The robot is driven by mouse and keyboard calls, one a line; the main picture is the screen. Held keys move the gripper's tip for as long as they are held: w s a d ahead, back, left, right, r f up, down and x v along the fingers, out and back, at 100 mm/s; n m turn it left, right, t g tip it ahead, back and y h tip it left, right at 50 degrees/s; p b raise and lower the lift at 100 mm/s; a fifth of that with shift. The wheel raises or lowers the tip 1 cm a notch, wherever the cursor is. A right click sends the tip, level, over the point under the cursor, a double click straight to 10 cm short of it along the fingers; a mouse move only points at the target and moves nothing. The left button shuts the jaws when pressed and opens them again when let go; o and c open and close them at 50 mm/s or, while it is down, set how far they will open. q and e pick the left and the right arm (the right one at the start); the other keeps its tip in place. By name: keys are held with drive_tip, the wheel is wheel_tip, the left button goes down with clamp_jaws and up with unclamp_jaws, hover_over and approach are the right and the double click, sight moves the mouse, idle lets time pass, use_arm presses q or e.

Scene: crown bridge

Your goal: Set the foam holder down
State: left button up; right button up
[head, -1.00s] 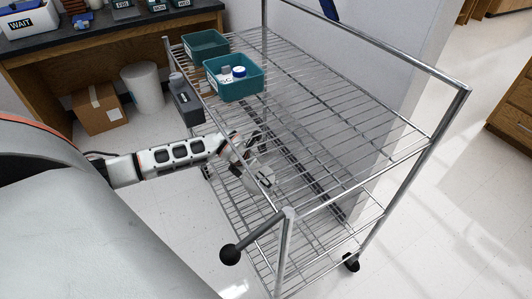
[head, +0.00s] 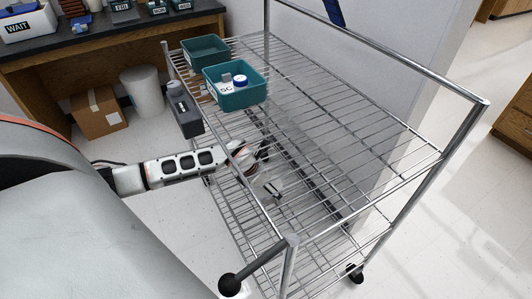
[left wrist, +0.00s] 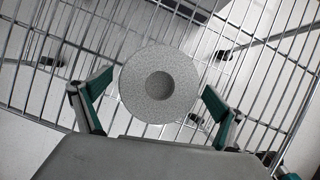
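The foam holder (left wrist: 135,90) is a round, grey, speckled disc with a dark round hole in its middle. In the left wrist view it sits centred between the two fingers of my left gripper (left wrist: 159,82), whose tips are at its left and right edges. In the head view my left gripper (head: 268,172) reaches in from the left, under the wire top shelf of the cart and above a lower shelf (head: 246,225). The holder is hard to make out there behind the wires. Whether its underside touches the shelf cannot be told. My right gripper is not in view.
Two teal bins (head: 237,98) (head: 205,50) stand on the cart's top shelf; the nearer one holds small containers. A grey box (head: 187,118) hangs on the cart's left side. Chrome posts and rails (head: 440,185) frame the cart. The lower shelf looks mostly bare.

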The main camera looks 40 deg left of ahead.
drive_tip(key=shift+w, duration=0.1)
use_arm(q)
drive_tip(key=shift+r, duration=0.2)
drive_tip(key=s, duration=0.1)
drive_tip(key=s+r+p, duration=0.1)
drive_tip(key=shift+s+a+r, duration=0.1)
drive_tip(key=shift+s+a, duration=0.2)
drive_tip(key=s, duration=0.2)
drive_tip(key=s+a+p, duration=0.1)
drive_tip(key=s, duration=0.5)
drive_tip(key=shift+a+p, duration=0.25)
drive_tip(key=shift+p, duration=0.1)
drive_tip(key=shift+s+a, duration=0.15)
drive_tip(key=shift+s, duration=0.7)
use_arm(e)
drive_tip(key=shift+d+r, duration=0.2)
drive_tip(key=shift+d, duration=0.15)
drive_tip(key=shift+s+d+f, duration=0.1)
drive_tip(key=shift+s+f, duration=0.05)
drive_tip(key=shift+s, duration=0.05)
use_arm(q)
drive_tip(key=shift+s+f, duration=0.1)
drive_tip(key=shift+f, duration=0.1)
